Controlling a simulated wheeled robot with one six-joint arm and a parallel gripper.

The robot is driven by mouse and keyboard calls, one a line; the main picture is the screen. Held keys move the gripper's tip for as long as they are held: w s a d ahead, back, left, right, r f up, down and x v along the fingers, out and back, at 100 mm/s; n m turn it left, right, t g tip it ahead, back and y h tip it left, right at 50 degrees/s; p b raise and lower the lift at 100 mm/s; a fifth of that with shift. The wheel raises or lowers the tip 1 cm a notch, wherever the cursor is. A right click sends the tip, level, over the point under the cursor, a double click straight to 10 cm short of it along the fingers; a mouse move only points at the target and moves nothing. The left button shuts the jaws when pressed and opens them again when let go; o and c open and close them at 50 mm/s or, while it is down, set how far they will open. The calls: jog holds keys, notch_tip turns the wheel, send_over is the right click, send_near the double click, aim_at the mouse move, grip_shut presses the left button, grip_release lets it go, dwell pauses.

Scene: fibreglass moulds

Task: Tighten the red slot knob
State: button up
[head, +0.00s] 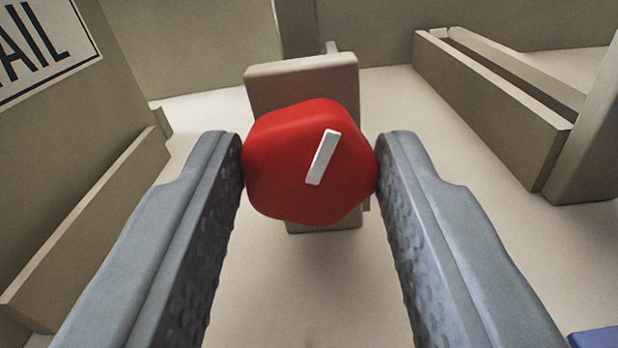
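The red slot knob (285,165) is in the middle of the head view. It is a rounded, lobed knob with a white bar marker (323,157) on its face, tilted with its top to the right. It sits in front of a beige block-like mount (300,76), which it partly hides. My gripper (310,168) has its two grey, dimpled fingers on the left and right of the knob. Both fingertips appear to touch the knob's sides, so the gripper looks shut on it.
A beige panel with a black-lettered white sign (42,42) stands at the left. A long beige rail (85,225) runs below it. Another beige slotted rail (495,105) is at the upper right. A blue thing (597,338) shows at the lower right corner. The pale surface around the mount is clear.

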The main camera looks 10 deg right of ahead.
jog(key=shift+c, duration=1.4)
jog(key=shift+m, duration=0.3)
jog(key=shift+d+m, duration=0.1)
jog(key=shift+m, duration=2.6)
jog(key=shift+f, duration=0.1)
jog(key=o, duration=1)
jog(key=v, duration=1.7)
jog(key=shift+s, duration=0.25)
